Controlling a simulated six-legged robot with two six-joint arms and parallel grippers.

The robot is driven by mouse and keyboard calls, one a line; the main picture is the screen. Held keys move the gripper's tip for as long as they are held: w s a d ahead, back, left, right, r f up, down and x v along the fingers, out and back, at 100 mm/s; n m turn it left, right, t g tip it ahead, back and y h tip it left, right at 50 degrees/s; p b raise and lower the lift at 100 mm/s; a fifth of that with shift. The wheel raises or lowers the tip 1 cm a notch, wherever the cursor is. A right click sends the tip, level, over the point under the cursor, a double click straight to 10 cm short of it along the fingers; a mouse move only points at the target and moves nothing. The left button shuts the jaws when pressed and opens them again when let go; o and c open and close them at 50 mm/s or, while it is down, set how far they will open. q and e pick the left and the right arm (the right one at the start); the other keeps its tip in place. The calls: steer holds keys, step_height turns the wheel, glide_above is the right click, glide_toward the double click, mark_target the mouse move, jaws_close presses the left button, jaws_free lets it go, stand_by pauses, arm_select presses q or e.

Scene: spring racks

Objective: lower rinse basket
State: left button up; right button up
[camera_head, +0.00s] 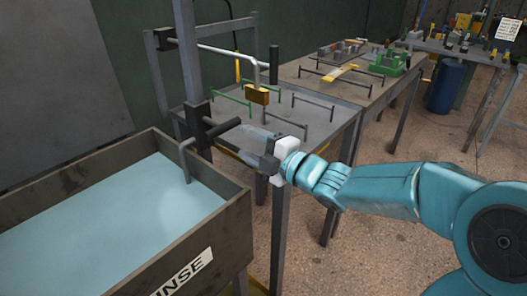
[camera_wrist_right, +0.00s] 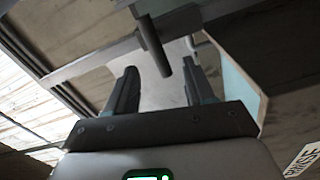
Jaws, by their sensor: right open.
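The rinse tank (camera_head: 205,252) is at the lower left, with pale blue liquid and a partly cut-off label. Beside it, a dark handle (camera_head: 222,128) sticks out from an upright post (camera_head: 190,60), and a bent grey rod (camera_head: 184,160) reaches down toward the liquid. No basket can be made out. My right gripper (camera_head: 254,140) is open beside the handle's end. In the right wrist view its two fingers (camera_wrist_right: 160,85) are apart; a dark rod (camera_wrist_right: 155,45), apparently the handle, lies beyond and between them. I cannot tell whether they touch. My left gripper is not in view.
A brass block (camera_head: 257,94) hangs from a pale bent arm (camera_head: 230,52) above a metal table (camera_head: 318,125) with small rails. Another table (camera_head: 350,88) behind holds green and grey parts. A blue drum (camera_head: 446,86) stands farther right.

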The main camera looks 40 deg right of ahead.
steer(key=s, duration=0.4)
steer(key=shift+d, duration=0.15)
stand_by(0.4)
